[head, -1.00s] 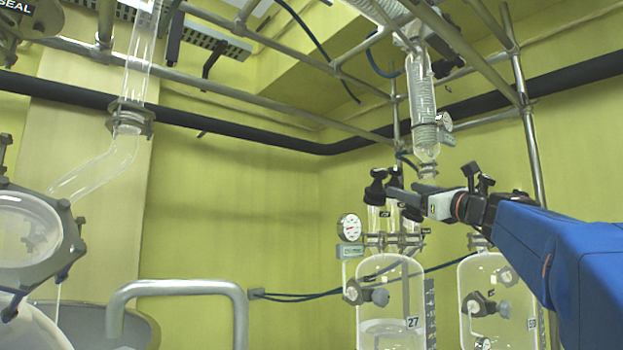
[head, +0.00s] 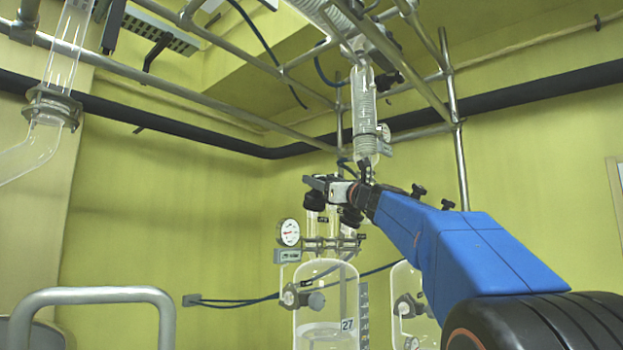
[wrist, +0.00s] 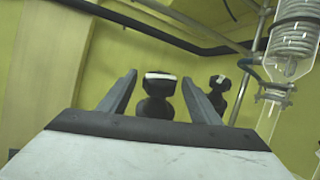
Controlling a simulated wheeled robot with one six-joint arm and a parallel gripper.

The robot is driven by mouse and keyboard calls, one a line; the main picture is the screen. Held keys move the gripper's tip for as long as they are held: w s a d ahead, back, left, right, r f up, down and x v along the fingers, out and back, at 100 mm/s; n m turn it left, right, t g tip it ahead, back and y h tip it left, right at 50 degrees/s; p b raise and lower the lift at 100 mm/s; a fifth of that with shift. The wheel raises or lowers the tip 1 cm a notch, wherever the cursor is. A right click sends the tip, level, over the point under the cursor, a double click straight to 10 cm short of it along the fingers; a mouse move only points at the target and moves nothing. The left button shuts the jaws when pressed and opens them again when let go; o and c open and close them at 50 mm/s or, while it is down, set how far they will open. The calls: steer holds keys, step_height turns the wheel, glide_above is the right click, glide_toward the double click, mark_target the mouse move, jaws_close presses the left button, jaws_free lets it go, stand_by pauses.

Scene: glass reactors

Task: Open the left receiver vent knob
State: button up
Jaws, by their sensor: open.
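The left receiver is a clear glass vessel (head: 325,300) marked 27, with glass necks and a metal clamp bar above it. A black vent knob (wrist: 158,98) with a white mark on top stands between the two fingers of my gripper (wrist: 160,79) in the wrist view. The fingers are open, with a visible gap on each side of the knob. A second black knob (wrist: 219,84) stands outside the right finger, farther back. In the head view my gripper (head: 318,181) is over the necks and partly hides the knobs (head: 315,200).
A round gauge (head: 289,232) sits left of the necks. A coiled glass condenser (head: 363,110) hangs just above my gripper, among metal frame pipes (head: 460,165). A second glass receiver (head: 405,300) stands to the right, partly behind my arm. A metal rail (head: 95,295) is at lower left.

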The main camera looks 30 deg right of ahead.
steer(key=shift+x, duration=2.5)
steer(key=shift+c, duration=0.3)
steer(key=c, duration=1)
